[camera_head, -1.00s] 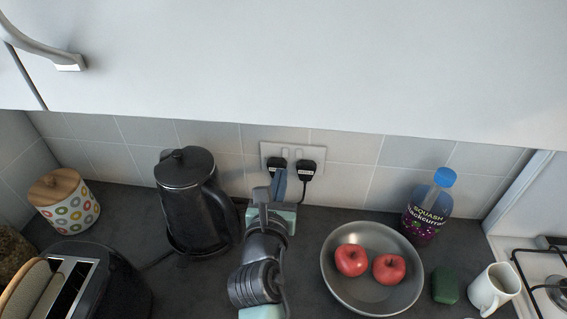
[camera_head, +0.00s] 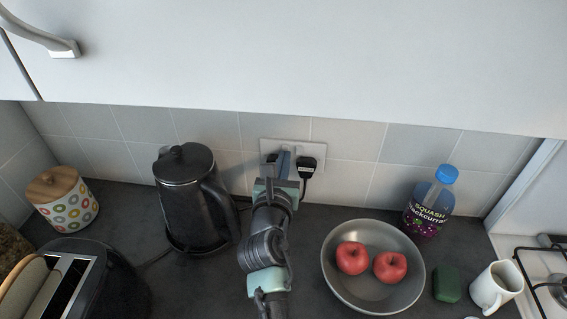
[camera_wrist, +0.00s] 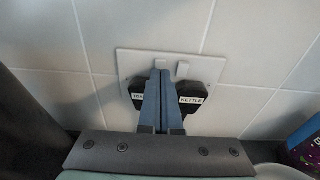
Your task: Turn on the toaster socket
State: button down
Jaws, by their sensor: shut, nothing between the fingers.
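A white double socket (camera_head: 318,150) is on the tiled wall behind the counter. It also shows in the wrist view (camera_wrist: 130,60), with two small rocker switches at its top middle; the right switch (camera_wrist: 183,69) is in plain sight and the left one (camera_wrist: 160,64) sits just above my fingertips. Two black plugs are in it: the right plug (camera_wrist: 201,97) is labelled KETTLE, and the left plug (camera_wrist: 138,95) has a label partly hidden by my fingers. My gripper (camera_head: 284,153) is shut and empty, its blue fingertips at the socket between the plugs. I cannot tell whether they touch it.
A black kettle (camera_head: 188,200) stands left of my arm, and a toaster (camera_head: 75,285) is at the front left. A bowl (camera_head: 373,301) of red apples and a squash bottle (camera_head: 429,205) stand to the right. A white cupboard (camera_head: 300,60) overhangs above.

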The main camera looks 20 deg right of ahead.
jog(key=shift+w+d+f+t+h+b, duration=0.1)
jog(key=shift+f+t+h+b, duration=0.25)
jog(key=shift+b, duration=1.25)
jog(key=shift+w+f+t+h+b, duration=0.1)
jog(key=shift+t+b, duration=0.45)
jog(key=shift+b, duration=1.05)
jog(key=shift+s+r+p, duration=0.1)
jog(key=shift+r+p, duration=0.45)
jog(key=shift+p, duration=0.05)
